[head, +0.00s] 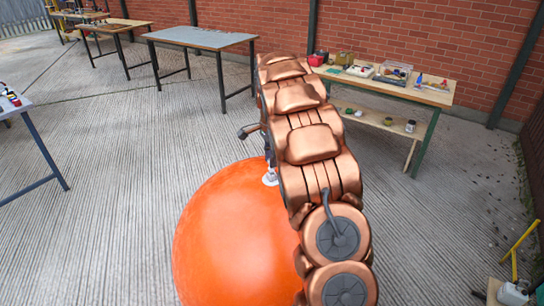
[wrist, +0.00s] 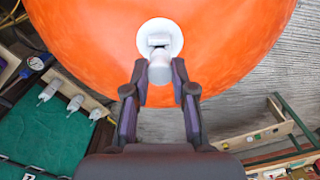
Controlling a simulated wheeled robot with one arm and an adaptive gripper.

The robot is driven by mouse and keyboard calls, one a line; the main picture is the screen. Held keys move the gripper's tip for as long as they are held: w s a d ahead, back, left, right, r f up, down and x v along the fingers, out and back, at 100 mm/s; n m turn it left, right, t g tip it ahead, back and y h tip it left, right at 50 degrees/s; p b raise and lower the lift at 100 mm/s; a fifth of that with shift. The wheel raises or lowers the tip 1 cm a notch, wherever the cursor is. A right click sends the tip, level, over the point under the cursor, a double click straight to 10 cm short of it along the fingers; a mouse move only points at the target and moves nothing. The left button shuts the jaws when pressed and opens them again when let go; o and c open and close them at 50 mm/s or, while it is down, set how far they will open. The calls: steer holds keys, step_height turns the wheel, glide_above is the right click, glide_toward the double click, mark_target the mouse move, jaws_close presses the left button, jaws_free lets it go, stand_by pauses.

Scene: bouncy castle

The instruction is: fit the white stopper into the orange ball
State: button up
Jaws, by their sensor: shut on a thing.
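The large orange ball (head: 225,235) sits in front of me in the head view. It fills the top of the wrist view (wrist: 80,30), where a round white valve plate (wrist: 174,32) shows on its surface. My gripper (wrist: 159,68) is shut on the white stopper (wrist: 160,73), a short pale cylinder between the fingertips. The stopper's far end overlaps the valve plate's opening in the picture. I cannot tell whether it touches or is inside. In the head view my copper arm hides most of the gripper, and a small white part (head: 270,179) shows at the ball's upper edge.
A wooden workbench (head: 432,95) with boxes and tools stands at the back right by the brick wall. A grey-topped table (head: 200,37) stands at the back. Another table edge (head: 14,106) is at the left. The ribbed floor left of the ball is clear.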

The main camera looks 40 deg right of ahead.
steer(key=shift+f, duration=0.95)
steer(key=o, duration=0.9)
steer(key=shift+r, duration=0.15)
step_height(320, 180, up, 12)
steer(key=shift+a, duration=0.1)
